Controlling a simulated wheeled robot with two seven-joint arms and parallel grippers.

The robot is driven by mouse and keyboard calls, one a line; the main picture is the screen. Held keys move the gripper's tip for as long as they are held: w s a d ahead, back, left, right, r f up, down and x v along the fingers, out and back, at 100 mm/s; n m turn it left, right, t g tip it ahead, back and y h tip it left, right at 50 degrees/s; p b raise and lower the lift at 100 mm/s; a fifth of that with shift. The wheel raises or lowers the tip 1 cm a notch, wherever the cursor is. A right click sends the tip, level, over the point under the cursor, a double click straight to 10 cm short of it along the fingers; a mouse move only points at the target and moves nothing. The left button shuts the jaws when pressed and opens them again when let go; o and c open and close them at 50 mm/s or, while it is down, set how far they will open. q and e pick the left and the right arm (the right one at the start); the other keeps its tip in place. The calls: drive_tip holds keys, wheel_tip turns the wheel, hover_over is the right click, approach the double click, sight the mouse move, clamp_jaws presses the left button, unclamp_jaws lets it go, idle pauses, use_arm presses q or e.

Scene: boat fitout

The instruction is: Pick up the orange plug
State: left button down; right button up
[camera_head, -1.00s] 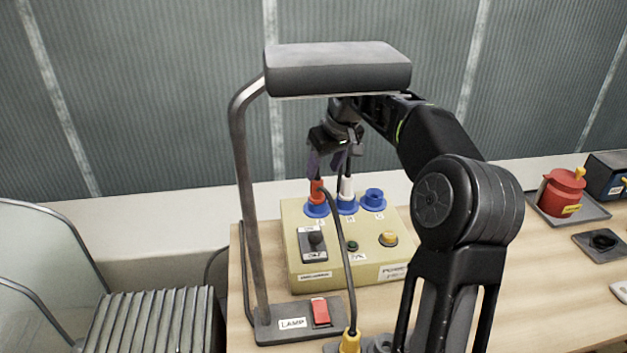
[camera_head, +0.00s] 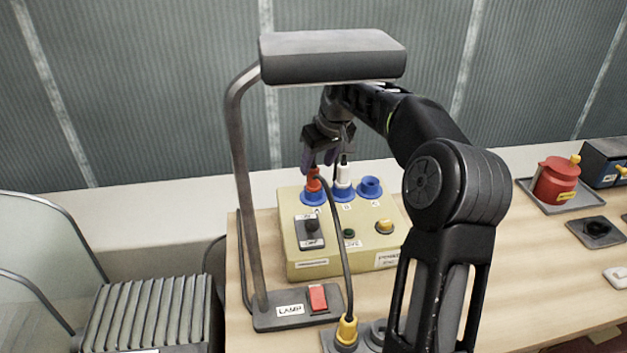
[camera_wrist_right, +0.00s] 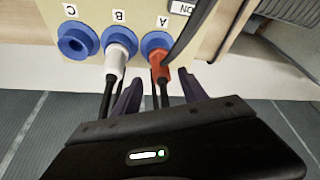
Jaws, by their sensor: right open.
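The orange plug (camera_head: 313,184) stands in the blue socket marked A on a beige panel box (camera_head: 345,265); it also shows in the right wrist view (camera_wrist_right: 160,64). A dark cable leaves it. My right gripper (camera_head: 320,162) is open just above the plug, under the lamp head. In the right wrist view its two fingers (camera_wrist_right: 160,88) point toward the panel, one on each side of the orange plug's line, with the left finger near the white plug (camera_wrist_right: 117,54). I cannot tell whether either finger touches a plug. My left gripper is not in view.
The white plug (camera_head: 343,176) stands in socket B, close beside the orange one. Socket C (camera_head: 369,187) is empty. The lamp head (camera_head: 333,57) overhangs the gripper, and its post (camera_head: 243,190) stands left. A yellow plug (camera_head: 347,330) is at the cable's near end.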

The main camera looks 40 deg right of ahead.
sight(316, 169)
drive_tip(key=p+x, duration=0.1)
drive_tip(key=x, duration=0.4)
drive_tip(key=shift+s+a, duration=0.15)
drive_tip(key=shift+s, duration=0.05)
clamp_jaws()
idle(0.6)
